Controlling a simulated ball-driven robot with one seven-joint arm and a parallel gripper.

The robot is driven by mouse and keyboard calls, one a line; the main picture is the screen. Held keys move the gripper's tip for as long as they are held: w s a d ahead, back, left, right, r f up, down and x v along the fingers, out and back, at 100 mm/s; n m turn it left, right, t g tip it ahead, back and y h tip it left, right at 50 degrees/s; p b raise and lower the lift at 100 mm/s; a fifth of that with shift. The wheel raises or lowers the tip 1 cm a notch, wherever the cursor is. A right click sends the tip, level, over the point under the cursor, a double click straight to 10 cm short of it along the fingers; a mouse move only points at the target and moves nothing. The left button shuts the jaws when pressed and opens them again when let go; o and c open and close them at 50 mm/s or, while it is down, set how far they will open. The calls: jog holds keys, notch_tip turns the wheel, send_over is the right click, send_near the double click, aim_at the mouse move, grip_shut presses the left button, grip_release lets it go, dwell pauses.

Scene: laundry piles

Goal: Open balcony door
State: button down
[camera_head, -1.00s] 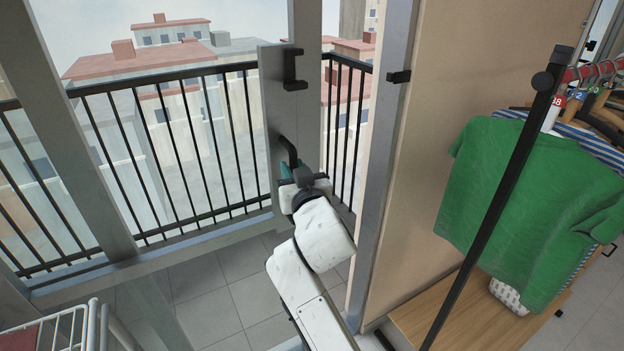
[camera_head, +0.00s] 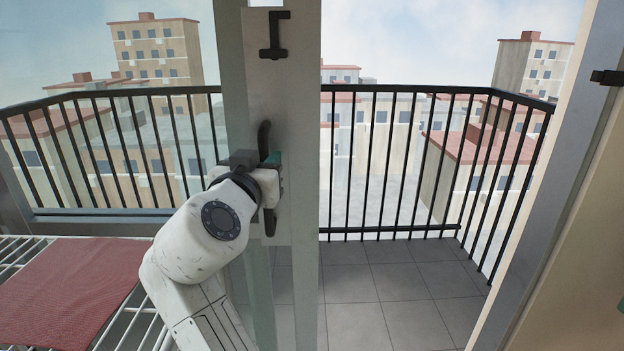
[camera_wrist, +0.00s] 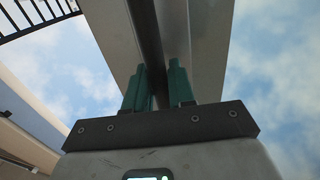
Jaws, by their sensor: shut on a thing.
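The balcony door's grey frame (camera_head: 294,100) stands at the middle of the head view, with a wide opening to its right onto the balcony. A dark vertical handle (camera_head: 264,140) sits on the frame. My gripper (camera_head: 272,170) is shut on the handle; its jaws hide the handle's middle part. In the wrist view the green fingers (camera_wrist: 158,88) are on both sides of the dark handle bar (camera_wrist: 146,40). A black latch (camera_head: 273,36) is on the frame above the handle.
The door post (camera_head: 545,170) and beige wall are at the right. A drying rack (camera_head: 130,320) with a red cloth (camera_head: 70,285) stands at the lower left. Balcony tiles (camera_head: 385,290) are clear in the opening, up to a black railing (camera_head: 400,160).

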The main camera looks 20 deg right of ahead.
jog(key=a, duration=0.1)
jog(key=w+a+b, duration=0.1)
jog(key=a, duration=0.1)
jog(key=shift+a, duration=0.3)
jog(key=c, duration=1.1)
grip_release()
jog(key=shift+w+d, duration=0.1)
